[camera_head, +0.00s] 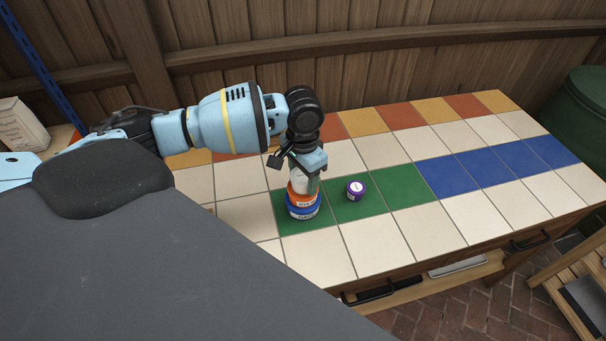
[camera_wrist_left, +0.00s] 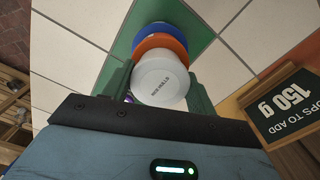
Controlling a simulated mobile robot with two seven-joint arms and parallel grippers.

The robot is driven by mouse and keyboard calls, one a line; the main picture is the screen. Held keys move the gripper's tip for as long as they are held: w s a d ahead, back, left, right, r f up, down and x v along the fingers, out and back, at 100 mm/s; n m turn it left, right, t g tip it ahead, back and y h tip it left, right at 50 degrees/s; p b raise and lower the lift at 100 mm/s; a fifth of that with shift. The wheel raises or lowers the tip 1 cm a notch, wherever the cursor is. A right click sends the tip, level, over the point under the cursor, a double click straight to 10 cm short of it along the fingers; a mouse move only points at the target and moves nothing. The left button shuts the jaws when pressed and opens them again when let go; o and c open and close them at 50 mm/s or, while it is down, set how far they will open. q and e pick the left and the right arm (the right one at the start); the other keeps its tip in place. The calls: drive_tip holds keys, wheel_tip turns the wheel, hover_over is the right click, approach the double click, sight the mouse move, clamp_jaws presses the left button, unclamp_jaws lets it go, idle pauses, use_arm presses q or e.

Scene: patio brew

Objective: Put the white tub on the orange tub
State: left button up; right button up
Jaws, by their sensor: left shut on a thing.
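My left gripper (camera_head: 305,180) points down over the green tiles and is shut on the white tub (camera_head: 299,184). In the left wrist view the white tub (camera_wrist_left: 160,82) sits between the two fingers (camera_wrist_left: 159,88). The orange tub (camera_head: 301,199) is directly below it and stands on a blue tub (camera_head: 303,211). The orange tub (camera_wrist_left: 160,44) and the blue tub (camera_wrist_left: 158,28) show behind the white lid in the wrist view. The white tub looks lined up over the orange one; I cannot tell whether they touch. My right gripper is not in view.
A small purple tub (camera_head: 356,189) stands on the green tiles right of the stack. The blue tiles (camera_head: 490,167) and white tiles on the right are clear. A dark sign reading 150 g (camera_wrist_left: 285,105) shows in the wrist view. A wooden fence is behind the table.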

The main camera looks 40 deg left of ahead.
sight(303, 175)
use_arm(q)
drive_tip(key=o, duration=1)
drive_tip(key=shift+r, duration=0.3)
wheel_tip(303, 175, up, 12)
drive_tip(key=shift+f+p, duration=0.15)
drive_tip(key=shift+p, duration=0.5)
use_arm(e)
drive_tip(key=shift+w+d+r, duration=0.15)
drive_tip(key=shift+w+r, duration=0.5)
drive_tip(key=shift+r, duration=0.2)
